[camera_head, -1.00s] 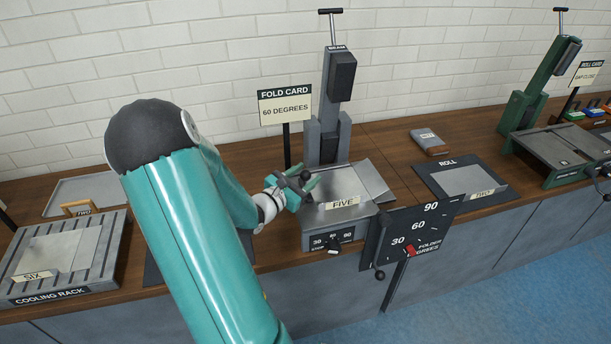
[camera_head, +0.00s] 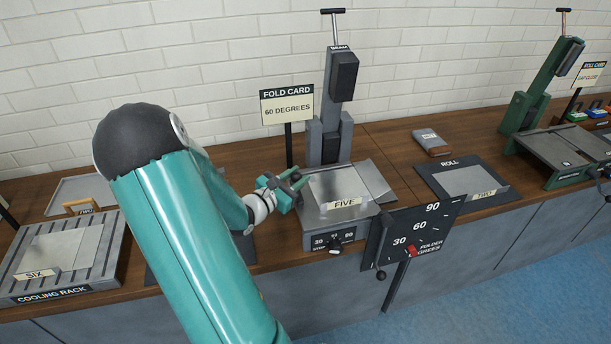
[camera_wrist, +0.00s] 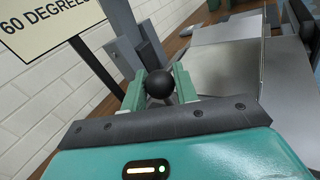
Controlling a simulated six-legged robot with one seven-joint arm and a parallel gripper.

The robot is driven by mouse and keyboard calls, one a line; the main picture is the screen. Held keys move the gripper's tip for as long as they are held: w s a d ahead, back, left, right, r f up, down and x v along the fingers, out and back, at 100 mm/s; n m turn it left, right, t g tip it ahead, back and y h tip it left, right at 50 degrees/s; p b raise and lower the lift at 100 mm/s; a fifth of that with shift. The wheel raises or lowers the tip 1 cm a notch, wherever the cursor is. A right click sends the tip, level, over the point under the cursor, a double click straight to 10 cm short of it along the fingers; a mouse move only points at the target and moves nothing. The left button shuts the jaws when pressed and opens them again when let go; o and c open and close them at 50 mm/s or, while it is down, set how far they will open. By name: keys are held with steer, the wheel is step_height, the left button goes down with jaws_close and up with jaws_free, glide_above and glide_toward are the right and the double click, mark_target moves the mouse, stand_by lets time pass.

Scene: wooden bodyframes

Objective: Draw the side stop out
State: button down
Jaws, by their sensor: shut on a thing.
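The folder (camera_head: 312,222) stands on the bench with a metal sheet (camera_head: 332,184) labelled FIVE on its bed. The side stop's black ball knob (camera_wrist: 160,84) is at the folder's left side. My gripper (camera_head: 293,186) is shut on this knob, and its two teal fingers press it from both sides in the wrist view (camera_wrist: 172,88). The rest of the side stop is mostly hidden behind the knob and fingers.
A sign reading 60 DEGREES (camera_head: 287,106) stands on a post behind my gripper. The folder's grey upright (camera_head: 331,130) rises at the back. A degree plate (camera_head: 412,236) with a red pointer hangs at the front right. A cooling rack (camera_head: 95,255) is at the left.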

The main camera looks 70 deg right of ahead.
steer(key=shift+w+a, duration=0.1)
steer(key=shift+w, duration=0.25)
steer(key=c, duration=1.1)
jaws_free()
steer(key=shift+w+a, duration=0.1)
steer(key=shift+a, duration=0.05)
steer(key=shift+s, duration=0.2)
steer(key=v, duration=1.3)
steer(key=shift+w+a, duration=0.15)
steer(key=shift+a, duration=0.15)
steer(key=w+a+r+m+t+y, duration=0.2)
steer(key=a+r+m+t+y, duration=0.1)
steer(key=a, duration=1)
steer(key=w+a+r+m+t+y, duration=0.2)
steer(key=a+r+m+t+y, duration=0.2)
steer(key=a, duration=0.9)
steer(key=w+a+r+m+t+y, duration=0.3)
steer(key=a+r+t+y, duration=0.3)
steer(key=a, duration=0.7)
steer(key=shift+r+m+y, duration=0.3)
steer(key=shift+r+y, duration=0.65)
steer(key=shift+y, duration=0.65)
